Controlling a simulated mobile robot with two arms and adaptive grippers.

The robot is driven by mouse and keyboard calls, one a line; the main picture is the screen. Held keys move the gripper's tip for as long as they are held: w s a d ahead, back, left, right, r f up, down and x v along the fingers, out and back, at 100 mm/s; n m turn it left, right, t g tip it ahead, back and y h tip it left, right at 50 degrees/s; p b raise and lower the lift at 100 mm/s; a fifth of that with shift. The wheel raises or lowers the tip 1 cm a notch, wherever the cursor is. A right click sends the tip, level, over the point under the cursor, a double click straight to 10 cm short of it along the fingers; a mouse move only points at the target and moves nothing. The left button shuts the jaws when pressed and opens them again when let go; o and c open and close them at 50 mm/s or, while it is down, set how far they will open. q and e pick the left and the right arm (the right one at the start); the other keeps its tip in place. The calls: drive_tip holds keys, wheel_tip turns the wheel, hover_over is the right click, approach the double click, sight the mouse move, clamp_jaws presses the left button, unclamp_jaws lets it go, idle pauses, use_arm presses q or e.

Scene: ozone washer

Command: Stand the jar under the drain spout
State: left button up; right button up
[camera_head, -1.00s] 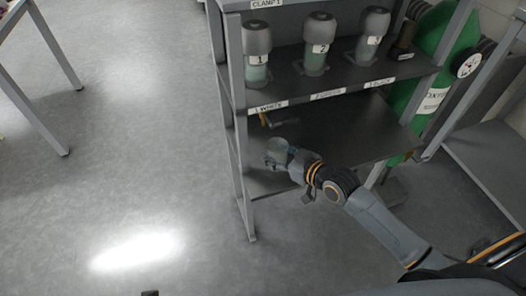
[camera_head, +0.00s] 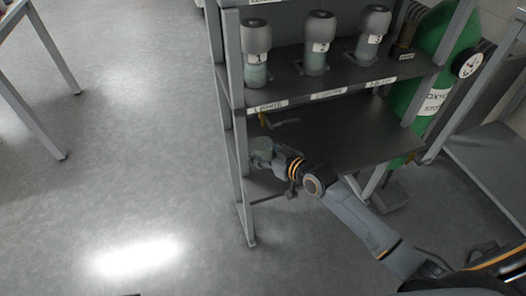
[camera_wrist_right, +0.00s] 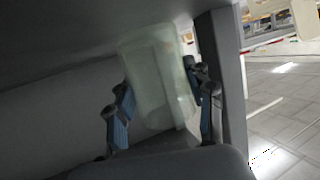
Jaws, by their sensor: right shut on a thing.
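The translucent pale-green jar (camera_head: 261,151) is in my right gripper (camera_head: 265,157), at the left front of the rack's lower shelf. In the right wrist view the jar (camera_wrist_right: 153,75) stands between the two blue-padded fingers (camera_wrist_right: 165,112), which are shut on it. It looks tilted in that view; whether its base touches the shelf is hidden. My left gripper is not in view.
The upper shelf (camera_head: 330,80) carries three numbered columns (camera_head: 256,55). A rack post (camera_head: 240,175) stands close left of the jar. The lower shelf (camera_head: 340,135) is mostly bare to the right. A green cylinder (camera_head: 425,75) stands at the right. Floor at left is open.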

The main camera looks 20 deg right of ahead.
drive_tip(key=shift+f, duration=0.1)
drive_tip(key=o, duration=1)
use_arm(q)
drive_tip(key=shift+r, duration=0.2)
use_arm(e)
drive_tip(key=shift+s+d+r, duration=0.1)
drive_tip(key=shift+s+r, duration=0.05)
drive_tip(key=shift+r, duration=0.05)
drive_tip(key=p+v, duration=0.2)
drive_tip(key=v, duration=0.9)
drive_tip(key=shift+s+r+p, duration=0.1)
drive_tip(key=shift+s+p, duration=0.25)
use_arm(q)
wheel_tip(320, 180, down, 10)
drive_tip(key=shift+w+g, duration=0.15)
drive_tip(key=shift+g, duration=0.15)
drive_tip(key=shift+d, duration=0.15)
